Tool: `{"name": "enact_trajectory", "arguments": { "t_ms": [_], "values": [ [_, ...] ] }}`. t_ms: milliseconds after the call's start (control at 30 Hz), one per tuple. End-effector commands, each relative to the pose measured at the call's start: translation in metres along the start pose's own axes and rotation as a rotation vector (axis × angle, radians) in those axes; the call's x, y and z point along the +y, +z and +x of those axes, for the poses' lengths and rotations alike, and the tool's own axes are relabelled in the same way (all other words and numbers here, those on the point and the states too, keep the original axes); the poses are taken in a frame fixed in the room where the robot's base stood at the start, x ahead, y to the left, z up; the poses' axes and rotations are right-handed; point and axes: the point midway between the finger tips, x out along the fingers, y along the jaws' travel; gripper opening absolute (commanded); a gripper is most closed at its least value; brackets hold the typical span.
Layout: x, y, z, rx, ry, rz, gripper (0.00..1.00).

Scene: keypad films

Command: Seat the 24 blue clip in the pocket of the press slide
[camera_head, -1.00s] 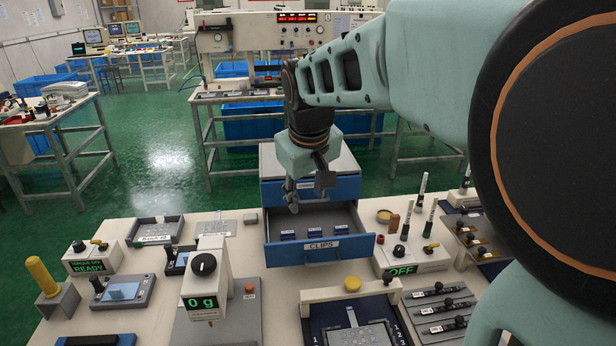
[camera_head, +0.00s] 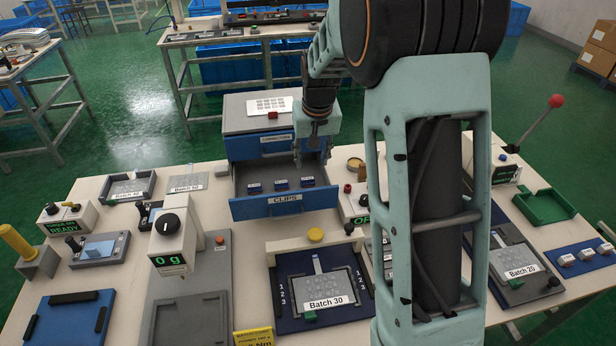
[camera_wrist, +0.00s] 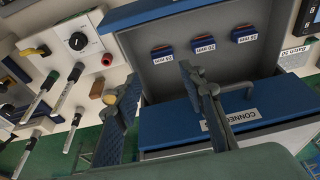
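Three small blue clips with white labels lie in a row in the open drawer (camera_head: 285,207) marked CLIPS. In the wrist view the leftmost clip (camera_wrist: 162,53) appears to read 24; it is the rightmost clip in the head view (camera_head: 307,182). The middle clip (camera_wrist: 203,45) appears to read 20. My gripper (camera_head: 312,160) is over the rear of the drawer, above and apart from the clips. Its two fingers are spread and empty in the wrist view (camera_wrist: 160,88). I cannot tell for sure which fixture is the press slide.
A lever with a red knob (camera_head: 556,101) stands at the right. A scale reading 0 g (camera_head: 168,245), a Batch 30 tray (camera_head: 325,285) and a blue-topped fixture (camera_head: 99,250) are on the bench. My arm hides part of the bench.

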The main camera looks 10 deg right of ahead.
Motion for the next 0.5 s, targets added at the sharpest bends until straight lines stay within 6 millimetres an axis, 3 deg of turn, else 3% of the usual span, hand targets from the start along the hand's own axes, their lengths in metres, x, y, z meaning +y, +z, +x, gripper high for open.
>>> {"name": "enact_trajectory", "arguments": {
  "t_ms": [200, 500],
  "values": [
    [0.000, 0.001, 0.035, -0.005, 0.001, -0.002, 0.38],
    [-0.002, -0.002, 0.058, -0.004, 0.001, -0.002, 0.38]
  ]
}}
